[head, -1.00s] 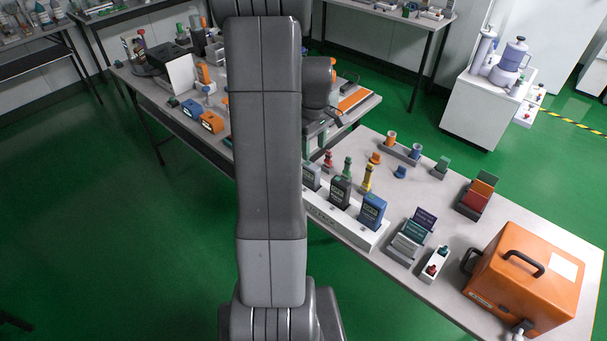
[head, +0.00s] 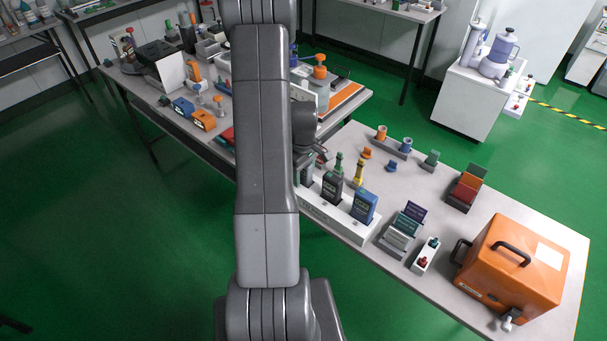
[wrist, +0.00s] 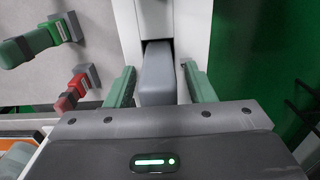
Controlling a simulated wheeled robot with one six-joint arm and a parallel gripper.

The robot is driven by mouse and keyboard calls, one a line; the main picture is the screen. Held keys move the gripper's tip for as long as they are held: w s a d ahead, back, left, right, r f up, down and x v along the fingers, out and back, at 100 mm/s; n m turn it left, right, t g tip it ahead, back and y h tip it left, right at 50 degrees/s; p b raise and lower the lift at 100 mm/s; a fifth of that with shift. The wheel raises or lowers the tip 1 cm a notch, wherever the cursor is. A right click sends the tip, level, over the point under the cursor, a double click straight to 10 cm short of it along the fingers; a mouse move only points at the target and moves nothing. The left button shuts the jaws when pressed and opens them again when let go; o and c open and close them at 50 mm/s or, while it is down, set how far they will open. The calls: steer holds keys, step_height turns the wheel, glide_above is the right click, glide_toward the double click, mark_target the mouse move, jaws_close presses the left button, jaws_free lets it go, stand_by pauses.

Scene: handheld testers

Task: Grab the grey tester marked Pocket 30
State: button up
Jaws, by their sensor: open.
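The grey tester (wrist: 157,75) stands in a slot of the white rack (wrist: 193,20), seen from above in the wrist view. My gripper (wrist: 158,68) is open, with one green finger on each side of the grey tester. A gap shows between the tester and each finger. No marking is readable on it from this angle. In the head view my arm hides most of the grey tester and my fingers. A black tester (head: 332,187) and a blue tester (head: 364,206) stand further along the same white rack (head: 335,219).
Red and green objects (wrist: 70,93) lie left of the rack in the wrist view. In the head view a yellow piece (head: 360,171) stands behind the testers. A card holder (head: 397,243) and an orange case (head: 515,265) are to the right.

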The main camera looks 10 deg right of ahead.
steer(key=shift+f, duration=0.2)
jaws_close()
steer(key=shift+r, duration=0.15)
